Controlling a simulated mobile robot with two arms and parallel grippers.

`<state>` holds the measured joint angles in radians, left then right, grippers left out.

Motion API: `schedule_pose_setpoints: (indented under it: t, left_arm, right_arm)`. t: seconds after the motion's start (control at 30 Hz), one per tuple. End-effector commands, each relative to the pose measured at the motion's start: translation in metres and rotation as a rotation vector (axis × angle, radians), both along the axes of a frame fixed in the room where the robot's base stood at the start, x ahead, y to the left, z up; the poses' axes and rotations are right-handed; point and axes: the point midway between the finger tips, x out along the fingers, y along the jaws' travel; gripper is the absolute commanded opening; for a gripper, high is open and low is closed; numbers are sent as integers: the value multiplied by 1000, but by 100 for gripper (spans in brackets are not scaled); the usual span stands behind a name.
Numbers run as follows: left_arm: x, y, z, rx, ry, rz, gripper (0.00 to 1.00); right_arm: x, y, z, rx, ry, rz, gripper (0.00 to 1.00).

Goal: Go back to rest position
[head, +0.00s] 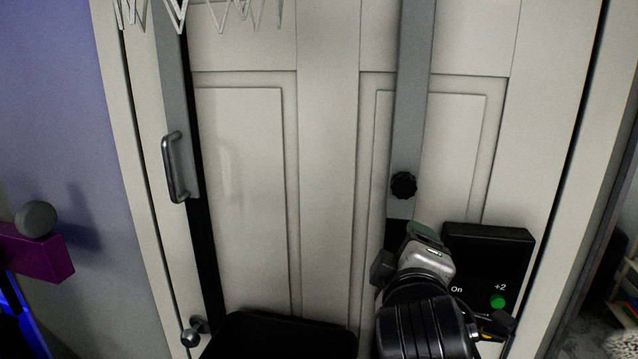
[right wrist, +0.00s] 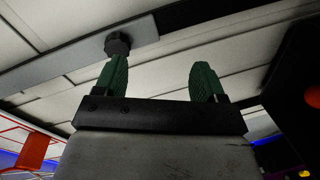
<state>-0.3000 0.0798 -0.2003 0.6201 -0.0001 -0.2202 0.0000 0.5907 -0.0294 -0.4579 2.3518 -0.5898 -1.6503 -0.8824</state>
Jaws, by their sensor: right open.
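My right gripper (head: 428,236) is in the lower right of the head view, in front of the white panelled door (head: 328,150). Its green fingers stand apart and empty in the right wrist view (right wrist: 160,78). A dark round knob (head: 404,185) on a grey vertical strip is just above the gripper in the head view. It also shows beside the left finger in the right wrist view (right wrist: 117,45); I cannot tell whether they touch. My left gripper is not in view.
A black box (head: 490,238) marked "On" and "+2", with a green dot, is right of my right gripper. A metal handle (head: 176,168) is on the door's left. A purple block (head: 38,254) with a grey ball (head: 36,219) is at far left. A black bin-like object (head: 280,334) is below.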

Motion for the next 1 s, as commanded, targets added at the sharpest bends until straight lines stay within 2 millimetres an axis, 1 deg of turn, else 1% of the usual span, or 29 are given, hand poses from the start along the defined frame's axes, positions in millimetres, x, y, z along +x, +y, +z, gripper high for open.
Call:
schedule_pose_setpoints:
  t: [0.03, 0.07, 0.1, 0.17, 0.2, 0.27, 0.3, 0.37, 0.4, 0.5, 0.6, 0.8, 0.93, 1.0]
  left_arm:
    - [0, 0, 0, 0, 0, 0, 41]
    - [0, 0, 0, 0, 0, 0, 41]
    - [0, 0, 0, 0, 0, 0, 41]
    - [0, 0, 0, 0, 0, 0, 41]
    - [0, 0, 0, 0, 0, 0, 41]
    - [0, 0, 0, 0, 0, 0, 41]
    - [0, 0, 0, 0, 0, 0, 41]
    - [0, 0, 0, 0, -1, 0, 41]
    - [0, 0, 0, 0, -1, 0, 41]
    - [0, 0, 0, 0, -1, 0, 41]
    - [0, 0, 0, 0, 0, 0, 41]
    - [0, 0, 0, 0, 0, 0, 41]
    - [0, 0, 0, 0, 0, 0, 41]
    - [1, 0, -5, 0, -2, 0, 41]
  right_arm:
    - [0, -5, -36, 58, 74, 1, 71]
    - [-2, -8, -56, 101, 116, 2, 71]
    - [-6, -12, -84, 163, 175, -2, 71]
    - [-17, -18, -126, 260, 261, -15, 71]
    - [-26, -22, -152, 321, 319, -28, 71]
    - [-43, -27, -191, 414, 404, -57, 71]
    - [-57, -31, -215, 475, 459, -82, 71]
    - [-79, -36, -246, 557, 535, -125, 71]
    - [-93, -39, -263, 607, 579, -153, 71]
    - [-125, -44, -295, 706, 665, -222, 71]
    - [-153, -49, -319, 780, 735, -284, 71]
    - [-204, -55, -351, 895, 846, -406, 71]
    - [-237, -60, -366, 956, 908, -490, 71]
    - [-227, -58, -390, 953, 909, -489, 71]
